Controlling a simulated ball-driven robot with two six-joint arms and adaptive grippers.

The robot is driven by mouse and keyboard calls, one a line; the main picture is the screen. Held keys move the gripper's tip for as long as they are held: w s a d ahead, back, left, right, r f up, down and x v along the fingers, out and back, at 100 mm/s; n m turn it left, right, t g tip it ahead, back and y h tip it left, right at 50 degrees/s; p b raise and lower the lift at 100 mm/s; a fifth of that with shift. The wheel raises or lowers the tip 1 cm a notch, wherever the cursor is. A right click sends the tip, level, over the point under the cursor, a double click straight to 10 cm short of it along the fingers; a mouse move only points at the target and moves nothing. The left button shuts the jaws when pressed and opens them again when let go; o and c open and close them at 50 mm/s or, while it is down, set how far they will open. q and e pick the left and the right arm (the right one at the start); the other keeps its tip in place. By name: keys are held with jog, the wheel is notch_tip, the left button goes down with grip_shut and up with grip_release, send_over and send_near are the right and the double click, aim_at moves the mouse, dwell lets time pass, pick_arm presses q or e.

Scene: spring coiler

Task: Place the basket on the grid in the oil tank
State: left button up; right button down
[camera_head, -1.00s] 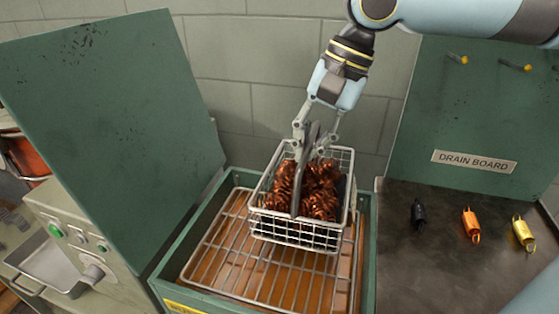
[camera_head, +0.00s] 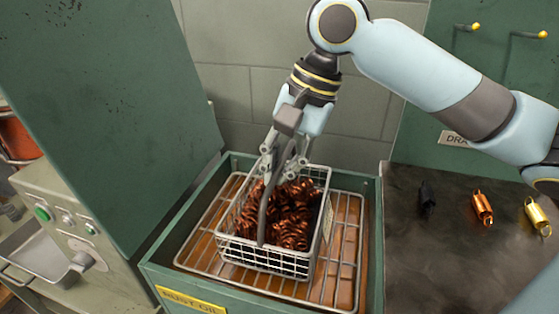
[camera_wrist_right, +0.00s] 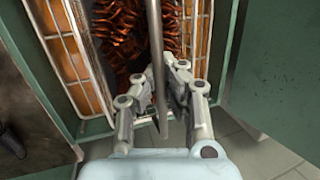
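The wire basket (camera_head: 265,258) holds a heap of copper-coloured coils and sits inside the green oil tank (camera_head: 372,250), over the wire grid (camera_head: 345,235). Its base looks level with the grid, with no clear gap showing; whether its full weight rests there I cannot tell. My right gripper (camera_head: 283,168) is above the basket with its fingers on both sides of the grey handle, shut on it. In the right wrist view the handle (camera_wrist_right: 155,50) runs between the fingers (camera_wrist_right: 160,90), with the coils beyond. My left gripper is not in view.
A tall green panel (camera_head: 120,110) stands left of the tank, beside a control box (camera_head: 50,195) with buttons. On the right, a dark drain board (camera_head: 410,260) carries black, orange (camera_head: 482,208) and gold springs. The grid's right strip is bare.

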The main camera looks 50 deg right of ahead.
aim_at(300, 197)
jog(key=shift+f, duration=0.15)
jog(key=c, duration=1.5)
grip_release()
jog(key=p+v, duration=0.6)
jog(key=v, duration=0.6)
jog(key=shift+s, duration=0.1)
